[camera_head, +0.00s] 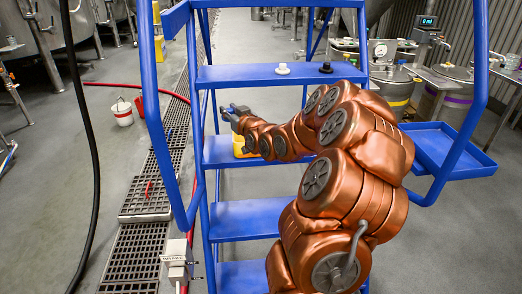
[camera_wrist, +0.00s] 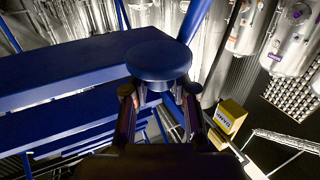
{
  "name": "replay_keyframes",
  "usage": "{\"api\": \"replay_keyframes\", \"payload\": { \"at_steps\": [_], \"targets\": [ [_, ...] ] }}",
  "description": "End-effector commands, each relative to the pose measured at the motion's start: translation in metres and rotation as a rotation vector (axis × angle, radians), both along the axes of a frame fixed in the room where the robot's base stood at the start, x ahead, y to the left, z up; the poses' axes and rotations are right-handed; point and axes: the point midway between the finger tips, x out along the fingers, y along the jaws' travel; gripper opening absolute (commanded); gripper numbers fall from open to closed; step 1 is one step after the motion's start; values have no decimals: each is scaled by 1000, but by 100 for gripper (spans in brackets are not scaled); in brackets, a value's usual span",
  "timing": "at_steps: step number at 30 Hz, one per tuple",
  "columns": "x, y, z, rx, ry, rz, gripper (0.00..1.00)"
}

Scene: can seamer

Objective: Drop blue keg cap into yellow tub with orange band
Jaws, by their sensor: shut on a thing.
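My gripper (camera_wrist: 158,108) is shut on the blue keg cap (camera_wrist: 158,60), a round disc held between the fingertips in the wrist view. In the head view my gripper (camera_head: 234,113) is at the left end of my outstretched arm, above a blue step of the stair; the cap cannot be clearly made out there. A yellow object (camera_head: 241,147), apparently the yellow tub, stands on that step just below my gripper. My arm hides much of it, and no orange band can be made out.
A white cap (camera_head: 283,69) and a black cap (camera_head: 326,68) sit on the higher blue step (camera_head: 245,75). Blue side rails (camera_head: 150,110) flank the steps. A blue tray (camera_head: 450,150) is at the right. A white bucket (camera_head: 122,112) stands on the floor at left.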

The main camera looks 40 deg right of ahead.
Motion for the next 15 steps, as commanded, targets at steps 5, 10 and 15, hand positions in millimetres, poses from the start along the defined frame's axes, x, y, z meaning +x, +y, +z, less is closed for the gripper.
{"api": "replay_keyframes", "payload": {
  "at_steps": [5,10,15],
  "targets": [
    [-24,-70,5,-7,-2,-152,3],
    [-40,-106,13,-4,-3,-234,3],
    [-45,-118,15,0,-1,-262,3]
  ]
}}
